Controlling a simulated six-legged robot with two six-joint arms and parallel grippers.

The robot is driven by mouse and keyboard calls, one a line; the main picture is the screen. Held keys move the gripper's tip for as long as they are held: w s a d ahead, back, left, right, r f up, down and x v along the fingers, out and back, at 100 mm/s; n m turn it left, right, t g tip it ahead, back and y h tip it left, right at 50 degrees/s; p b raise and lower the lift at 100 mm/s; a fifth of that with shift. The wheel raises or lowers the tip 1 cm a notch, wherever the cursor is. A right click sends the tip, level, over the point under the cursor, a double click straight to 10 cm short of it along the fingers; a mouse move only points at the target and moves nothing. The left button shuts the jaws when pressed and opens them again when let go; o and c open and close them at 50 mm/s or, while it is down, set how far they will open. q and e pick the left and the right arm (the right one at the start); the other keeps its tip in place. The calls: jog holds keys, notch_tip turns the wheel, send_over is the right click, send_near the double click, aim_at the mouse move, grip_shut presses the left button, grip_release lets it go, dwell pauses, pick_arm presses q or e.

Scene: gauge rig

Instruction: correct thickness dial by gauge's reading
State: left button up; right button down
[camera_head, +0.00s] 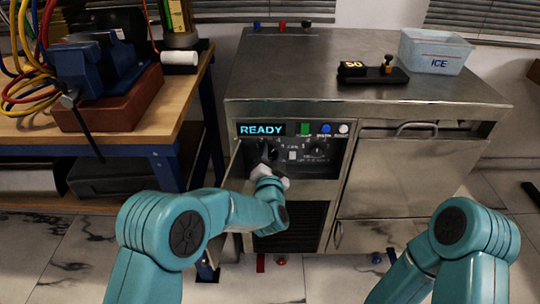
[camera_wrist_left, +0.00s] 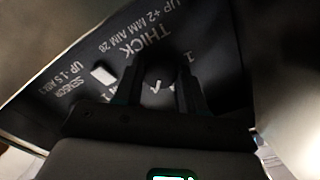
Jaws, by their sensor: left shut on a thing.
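The machine's front panel (camera_head: 328,160) is dark, with a lit READY display (camera_head: 262,129) above it. My left gripper (camera_head: 268,153) is at the left part of this panel and mostly hides the dial there. In the left wrist view my left gripper (camera_wrist_left: 160,88) is shut on the thickness dial (camera_wrist_left: 158,78), a dark round knob with a white mark. Upside-down lettering beside it includes THICK and AIM 28. The gauge (camera_head: 372,73), a low black device with a small yellow readout, lies on the machine top; I cannot read its number surely. My right gripper is out of view.
A second dial (camera_head: 318,147) is right of the held one. Green, blue and white buttons (camera_head: 325,129) sit above the panel. A pale ICE bin (camera_head: 434,50) stands at the back right. A wooden workbench (camera_head: 150,112) with a vise and cables is at the left.

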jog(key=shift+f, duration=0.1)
pick_arm(q)
jog(key=shift+f+n+b, duration=0.1)
jog(key=shift+n+b, duration=0.55)
jog(key=shift+n, duration=0.15)
jog(key=n+b, duration=0.2)
jog(key=n, duration=0.1)
jog(key=shift+n+b, duration=0.35)
jog(key=shift+n, duration=0.05)
jog(key=shift+n+b, duration=0.55)
jog(key=shift+n, duration=0.55)
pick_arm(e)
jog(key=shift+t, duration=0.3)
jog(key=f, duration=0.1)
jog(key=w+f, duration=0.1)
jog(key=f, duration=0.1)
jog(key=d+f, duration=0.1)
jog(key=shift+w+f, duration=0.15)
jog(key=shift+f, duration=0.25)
pick_arm(q)
jog(key=shift+r, duration=0.2)
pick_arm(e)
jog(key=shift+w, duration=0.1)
pick_arm(q)
jog(key=o, duration=1.1)
jog(key=shift+c, duration=0.2)
